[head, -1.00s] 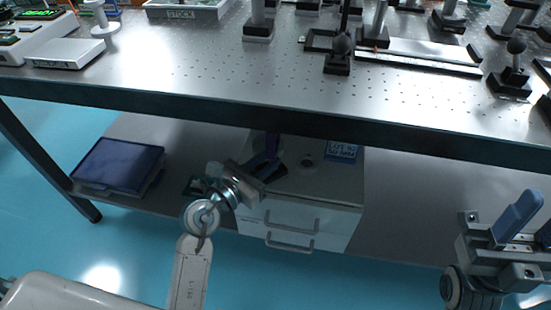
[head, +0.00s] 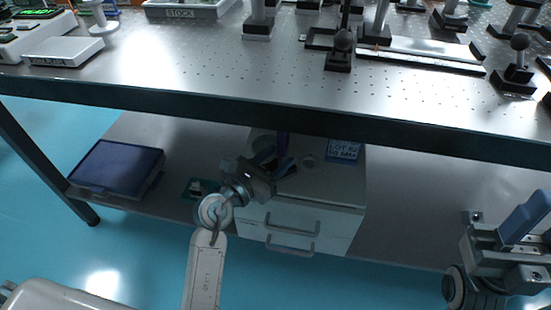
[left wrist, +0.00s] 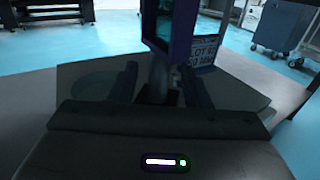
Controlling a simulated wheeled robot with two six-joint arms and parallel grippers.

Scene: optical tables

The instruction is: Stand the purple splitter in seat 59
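The purple splitter (head: 282,145) is upright under the table, above the top of the white drawer cabinet. In the left wrist view, its purple frame (left wrist: 178,45) rises on a grey post between my left fingers. I cannot tell how far the splitter's foot is from the cabinet top. My right gripper (head: 533,225) is at the right edge with its blue fingers apart, empty. I cannot make out a seat marked 59.
The tabletop's front edge (head: 300,122) is just above my left gripper. The cabinet (head: 340,218) stands on the lower shelf, with a blue lot label (head: 344,150) on it. A dark blue box (head: 115,166) lies at left. A STOCK tray (head: 185,10) and several mounts stand on the tabletop.

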